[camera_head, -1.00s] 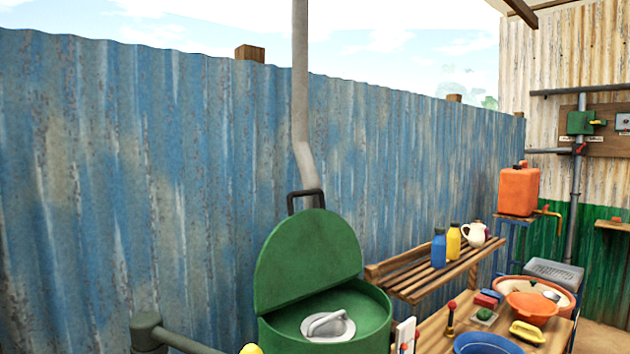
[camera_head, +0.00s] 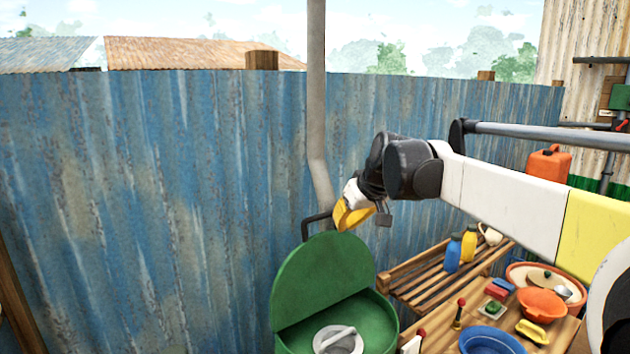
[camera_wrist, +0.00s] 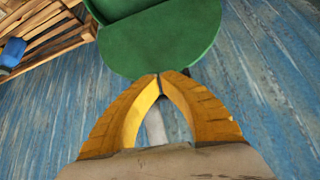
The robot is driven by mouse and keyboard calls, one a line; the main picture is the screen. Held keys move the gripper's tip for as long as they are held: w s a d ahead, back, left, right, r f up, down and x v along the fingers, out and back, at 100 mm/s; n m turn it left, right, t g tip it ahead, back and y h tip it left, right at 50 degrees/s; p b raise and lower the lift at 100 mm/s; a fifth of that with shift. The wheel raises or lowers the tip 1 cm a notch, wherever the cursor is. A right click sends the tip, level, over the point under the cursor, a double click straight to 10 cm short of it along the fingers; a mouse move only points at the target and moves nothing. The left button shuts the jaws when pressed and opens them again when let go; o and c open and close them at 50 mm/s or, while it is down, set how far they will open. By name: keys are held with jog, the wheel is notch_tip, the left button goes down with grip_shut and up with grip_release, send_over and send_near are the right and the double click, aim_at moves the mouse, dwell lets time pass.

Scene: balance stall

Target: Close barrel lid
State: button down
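The green barrel (camera_head: 378,318) stands at the bottom of the head view, cut off by its lower edge. Its round green lid (camera_head: 322,280) stands up, open, with a black handle (camera_head: 304,228) on its top edge. My gripper (camera_head: 350,216) has yellow fingers and is by the right end of that handle; I cannot tell whether they touch. In the wrist view my gripper's fingertips (camera_wrist: 160,77) meet, just by the edge of the green lid (camera_wrist: 165,42). The handle does not show clearly there. A grey round piece (camera_head: 338,341) with a grip sits inside the barrel.
A grey pipe (camera_head: 317,110) rises behind the lid, before the blue corrugated fence (camera_head: 150,210). A slatted wooden shelf (camera_head: 418,280) with bottles is to the right. A table there holds a blue bowl (camera_head: 490,341) and an orange bowl (camera_head: 542,304).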

jog(key=shift+n+y, duration=0.6)
jog(key=shift+n, duration=0.3)
jog(key=w+a+r+p, duration=0.1)
jog(key=w+r+p, duration=0.1)
jog(key=w, duration=0.1)
jog(key=w+a+r+p, duration=0.2)
jog(key=w, duration=0.2)
jog(key=w+a+r+p, duration=0.1)
jog(key=w+r+p, duration=0.1)
jog(key=w, duration=0.2)
jog(key=shift+w+a+p, duration=0.25)
jog(key=shift+a+p, duration=0.15)
jog(key=p+x, duration=0.2)
jog(key=x, duration=0.8)
jog(key=s+d, duration=0.2)
jog(key=s, duration=0.1)
jog(key=shift+s+f+p, duration=0.2)
jog(key=shift+s+p, duration=0.05)
jog(key=shift+p, duration=0.15)
jog(key=shift+s+d, duration=0.15)
